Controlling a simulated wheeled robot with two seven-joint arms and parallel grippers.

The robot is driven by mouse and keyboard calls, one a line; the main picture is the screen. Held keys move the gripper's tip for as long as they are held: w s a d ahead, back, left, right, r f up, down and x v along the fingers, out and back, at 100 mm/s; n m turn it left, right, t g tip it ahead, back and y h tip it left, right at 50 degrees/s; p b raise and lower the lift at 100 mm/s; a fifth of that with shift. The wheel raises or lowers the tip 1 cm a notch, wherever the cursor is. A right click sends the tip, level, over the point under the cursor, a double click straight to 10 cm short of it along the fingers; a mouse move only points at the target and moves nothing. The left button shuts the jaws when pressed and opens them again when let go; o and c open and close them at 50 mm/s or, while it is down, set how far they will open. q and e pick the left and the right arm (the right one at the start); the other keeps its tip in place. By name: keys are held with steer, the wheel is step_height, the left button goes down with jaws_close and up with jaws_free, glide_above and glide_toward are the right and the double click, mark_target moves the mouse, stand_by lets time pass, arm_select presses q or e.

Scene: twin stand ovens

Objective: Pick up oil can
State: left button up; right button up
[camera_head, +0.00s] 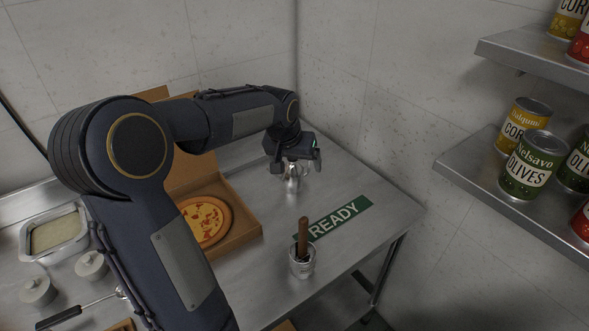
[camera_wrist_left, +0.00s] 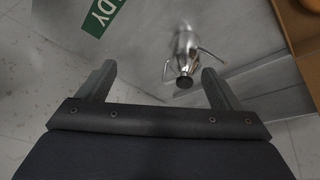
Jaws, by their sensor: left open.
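The oil can (camera_head: 293,183) is a shiny metal can with a thin spout and a handle, standing on the steel table at the back near the wall corner. In the left wrist view the oil can (camera_wrist_left: 183,52) lies ahead of the fingers, nearer the right one, with its dark cap towards me. My left gripper (camera_head: 294,164) is above the can in the head view and hides its top. In the left wrist view the left gripper (camera_wrist_left: 158,82) has its fingers wide apart with nothing held. My right gripper is not in view.
An open pizza box (camera_head: 240,226) with a pizza (camera_head: 205,220) stands left of the can. A green READY sign (camera_head: 335,219) and a metal cup with a wooden-handled tool (camera_head: 302,262) are nearer the front. Shelves of cans (camera_head: 526,165) hang at right.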

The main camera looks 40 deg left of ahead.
arm_select(q)
steer(key=y, duration=0.1)
glide_above(293, 163)
steer(key=s, duration=0.2)
steer(key=f, duration=0.3)
steer(key=shift+d+f+n+g+p, duration=0.3)
steer(key=shift+d+f+n+p, duration=0.05)
steer(key=shift+d+n+p, duration=0.05)
steer(key=shift+w+a+f, duration=0.3)
steer(key=shift+w+f, duration=0.1)
steer(key=shift+f, duration=0.2)
steer(key=shift+w+a+f, duration=0.25)
steer(key=shift+w+f, duration=0.1)
steer(key=shift+f, duration=0.25)
steer(key=p+x, duration=0.2)
steer(key=x, duration=0.3)
steer(key=shift+w+a+f, duration=0.1)
steer(key=shift+w+f, duration=0.15)
steer(key=shift+f, duration=0.05)
steer(key=c, duration=1.1)
steer(key=shift+c, duration=0.2)
steer(key=shift+r, duration=0.2)
